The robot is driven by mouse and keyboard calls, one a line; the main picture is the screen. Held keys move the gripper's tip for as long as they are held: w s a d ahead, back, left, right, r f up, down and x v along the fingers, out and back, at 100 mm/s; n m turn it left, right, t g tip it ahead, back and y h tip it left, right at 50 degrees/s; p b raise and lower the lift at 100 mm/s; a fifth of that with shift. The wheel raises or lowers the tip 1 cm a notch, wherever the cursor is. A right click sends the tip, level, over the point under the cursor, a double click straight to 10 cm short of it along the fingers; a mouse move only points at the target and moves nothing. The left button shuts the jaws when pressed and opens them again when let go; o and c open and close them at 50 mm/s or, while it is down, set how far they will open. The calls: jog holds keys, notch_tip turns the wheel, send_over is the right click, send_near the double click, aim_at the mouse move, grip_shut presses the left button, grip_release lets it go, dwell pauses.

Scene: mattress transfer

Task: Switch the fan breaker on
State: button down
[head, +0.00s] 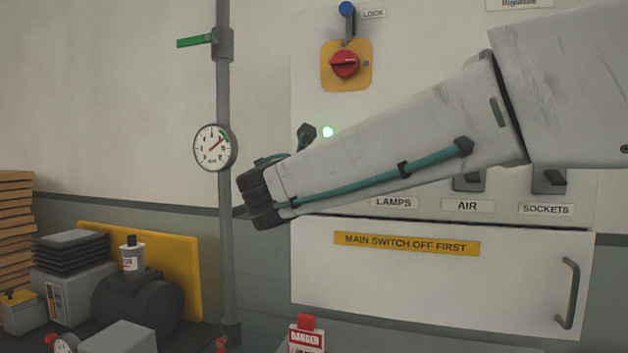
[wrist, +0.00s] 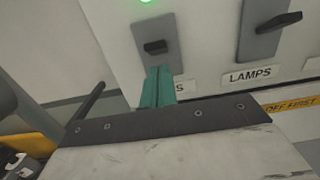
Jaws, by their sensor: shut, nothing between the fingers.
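In the wrist view a grey breaker plate with a black lever (wrist: 155,46) stands straight ahead of my gripper (wrist: 158,72). Its label is mostly hidden behind the teal fingers; only a final S shows, so I cannot read it as the fan breaker. My fingers are together and empty, just below the lever in the picture; I cannot tell whether they touch it. A green light (wrist: 145,1) glows above this breaker and also shows in the head view (head: 328,131). In the head view my arm hides this breaker and my fingers.
The LAMPS breaker (wrist: 280,22) is close on the right. AIR (head: 467,183) and SOCKETS (head: 549,181) breakers are farther right. A red rotary switch (head: 345,64) is above. A pipe with a gauge (head: 212,147) stands left. A handled cabinet door (head: 470,285) is below.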

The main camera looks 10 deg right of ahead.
jog(key=v, duration=1.1)
jog(key=shift+s+a+f, duration=0.15)
jog(key=shift+s+f, duration=0.05)
jog(key=shift+f, duration=0.1)
